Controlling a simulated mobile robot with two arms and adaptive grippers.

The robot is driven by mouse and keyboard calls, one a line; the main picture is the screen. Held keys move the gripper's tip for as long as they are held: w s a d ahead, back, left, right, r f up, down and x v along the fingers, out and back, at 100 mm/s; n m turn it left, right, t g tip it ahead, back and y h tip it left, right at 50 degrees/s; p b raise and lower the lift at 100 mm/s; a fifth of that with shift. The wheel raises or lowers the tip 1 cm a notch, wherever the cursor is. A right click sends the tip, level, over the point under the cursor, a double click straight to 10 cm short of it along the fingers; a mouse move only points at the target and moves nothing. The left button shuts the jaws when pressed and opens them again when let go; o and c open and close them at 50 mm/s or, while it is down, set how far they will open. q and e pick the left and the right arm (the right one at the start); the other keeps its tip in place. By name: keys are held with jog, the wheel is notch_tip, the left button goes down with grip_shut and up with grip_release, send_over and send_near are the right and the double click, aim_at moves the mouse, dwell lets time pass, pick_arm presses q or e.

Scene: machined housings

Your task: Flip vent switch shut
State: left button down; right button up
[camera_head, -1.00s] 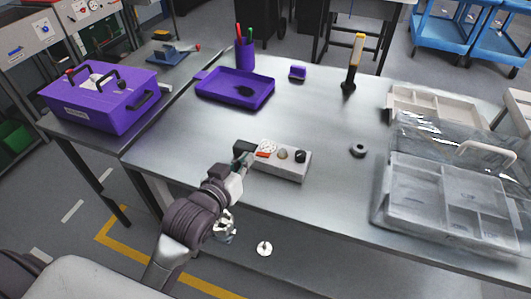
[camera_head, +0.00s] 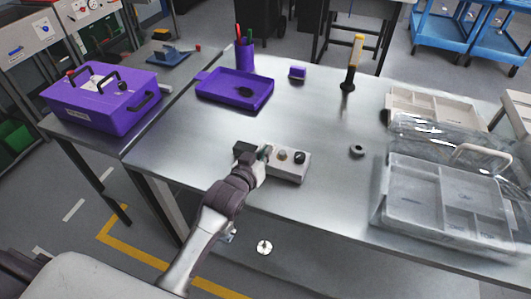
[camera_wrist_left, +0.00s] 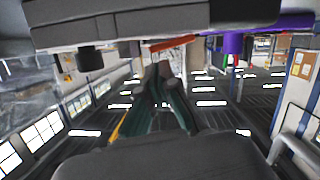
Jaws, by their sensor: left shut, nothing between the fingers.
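A small grey control box (camera_head: 290,176) lies on the metal table, with a black knob (camera_head: 300,157) and a pale round button (camera_head: 282,155) on top. My left gripper (camera_head: 265,152) is at the box's left part, shut and empty, and hides the orange-red part there. In the left wrist view, the shut fingers (camera_wrist_left: 158,85) show in the middle, just below an orange-red strip (camera_wrist_left: 170,43), probably the switch lever. The grey box fills the top of that view. I cannot tell whether the fingers touch the strip. The right gripper is not in view.
A purple tray (camera_head: 262,98), a pen cup (camera_head: 245,58) and a purple toolbox (camera_head: 110,118) stand at the left and back. A dark ring (camera_head: 357,150) and a clear organizer case (camera_head: 385,215) are to the right. The table between is mostly clear.

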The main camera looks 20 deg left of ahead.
pick_arm(q)
jog(key=shift+f, duration=0.4)
jog(key=shift+d+f, duration=0.1)
